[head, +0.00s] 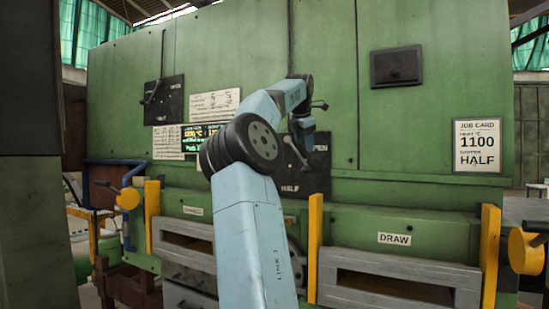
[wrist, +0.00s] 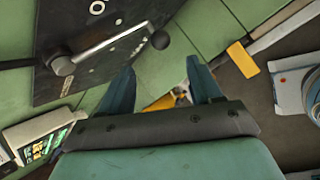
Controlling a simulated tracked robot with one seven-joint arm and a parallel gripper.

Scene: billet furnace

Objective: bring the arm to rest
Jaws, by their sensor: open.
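My arm (head: 245,220) rises from the bottom middle of the head view, bends at a dark round joint and reaches toward the green furnace front. My gripper (wrist: 163,76) is open in the wrist view, with two dark teal fingers apart and nothing held between them. In the head view its end is small and partly hidden, pointing down in front of a black lever plate (head: 318,178). In the wrist view a black plate (wrist: 70,78) with a grey lever (wrist: 105,44) and ball knob lies just beyond the fingers, apart from them as far as I can tell.
The green furnace wall (head: 400,130) stands close ahead. Yellow posts (head: 315,245) flank grey-framed slots, one under a DRAW label (head: 394,239). A second lever plate (head: 163,100), a lit display (head: 200,137) and a job card (head: 478,146) reading 1100 and HALF are on the wall.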

